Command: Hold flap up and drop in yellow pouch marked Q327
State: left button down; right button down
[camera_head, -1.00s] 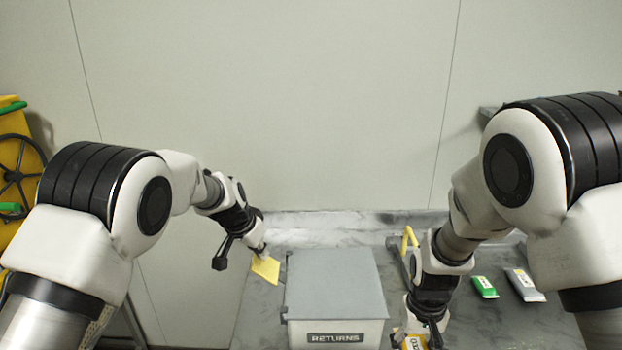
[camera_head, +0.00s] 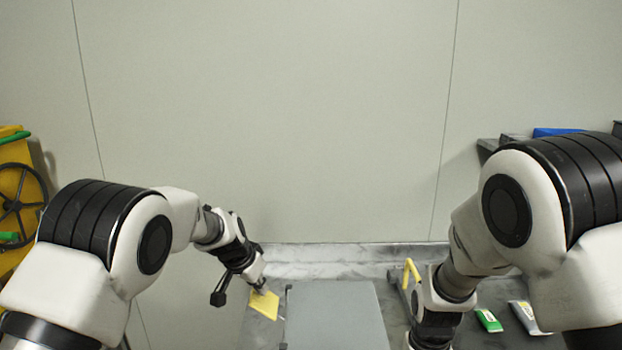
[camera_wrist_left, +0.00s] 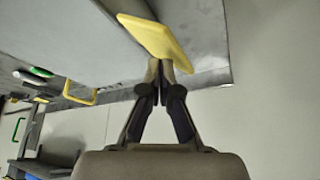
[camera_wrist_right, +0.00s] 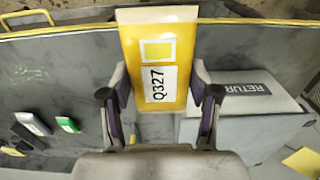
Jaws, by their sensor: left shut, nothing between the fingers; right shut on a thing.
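My right gripper (camera_wrist_right: 160,95) is shut on the yellow pouch marked Q327 (camera_wrist_right: 187,45), its label facing the right wrist camera. The returns box (camera_wrist_right: 240,128) with its RETURNS label (camera_wrist_right: 243,88) is to the right in that view. In the head view the box's grey flap (camera_head: 335,315) looks flat and closed; the box front is out of frame. A yellow tab (camera_head: 264,304) sticks out at the flap's left side. My left gripper (camera_wrist_left: 160,68) is shut, with its fingertips at the tab (camera_wrist_left: 155,38); whether they touch it I cannot tell.
A green pouch (camera_head: 488,320) and a grey-white pouch (camera_head: 526,317) lie on the table right of my right arm. A yellow handle (camera_head: 410,271) stands behind the box's right side. A wall bounds the table's back. Yellow equipment with a wheel (camera_head: 18,200) is at far left.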

pick_arm(q)
jog(key=shift+w, duration=0.1)
pick_arm(e)
jog(key=shift+w+f, duration=0.1)
pick_arm(q)
jog(key=shift+f, duration=0.35)
pick_arm(e)
jog(key=shift+f, duration=0.2)
